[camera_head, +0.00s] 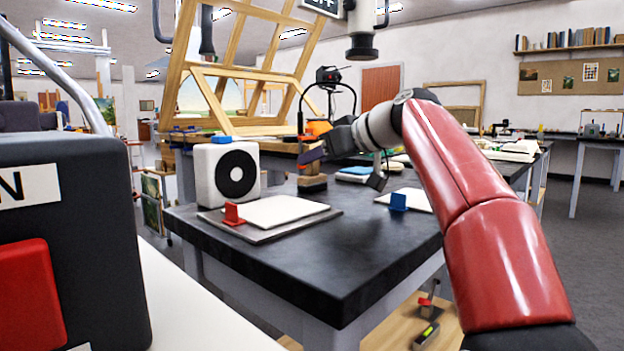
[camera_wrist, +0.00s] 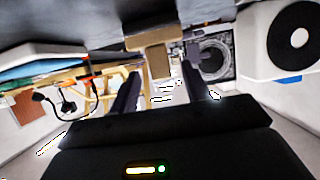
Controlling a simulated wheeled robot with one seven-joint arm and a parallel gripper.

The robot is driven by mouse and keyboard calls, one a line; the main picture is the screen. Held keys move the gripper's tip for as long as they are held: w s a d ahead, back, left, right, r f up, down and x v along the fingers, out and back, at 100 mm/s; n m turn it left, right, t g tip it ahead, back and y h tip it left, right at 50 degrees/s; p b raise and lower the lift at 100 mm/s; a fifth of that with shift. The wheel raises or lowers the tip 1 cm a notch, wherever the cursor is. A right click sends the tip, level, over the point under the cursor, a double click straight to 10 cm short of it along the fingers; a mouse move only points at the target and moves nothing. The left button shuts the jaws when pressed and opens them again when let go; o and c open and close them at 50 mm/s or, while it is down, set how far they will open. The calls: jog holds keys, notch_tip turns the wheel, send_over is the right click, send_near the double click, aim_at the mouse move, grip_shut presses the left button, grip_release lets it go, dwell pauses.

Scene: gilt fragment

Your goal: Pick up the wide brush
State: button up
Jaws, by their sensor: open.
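My gripper (camera_head: 338,164) is open over the back part of the dark worktable (camera_head: 330,250). In the wrist view, which looks upside down, its two dark fingers (camera_wrist: 160,72) stand apart. A tan wooden piece (camera_wrist: 150,41) with a narrower upright part shows between and just beyond the fingertips. Its lower part also shows in the head view as a brown block (camera_head: 312,184) on the table, just left of the gripper. It may be the wide brush or its holder; I cannot tell. I see no contact between the fingers and it.
A white box with a black round face (camera_head: 225,175) stands to the left. A blue block (camera_head: 398,202) is at the right. A wooden easel frame (camera_head: 240,90) rises behind. The table's front is clear.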

jog(key=x, duration=0.4)
jog(key=shift+a+f, duration=0.1)
jog(key=shift+s, duration=0.1)
grip_shut()
notch_tip(320, 180, up, 20)
jog(key=p, duration=1.6)
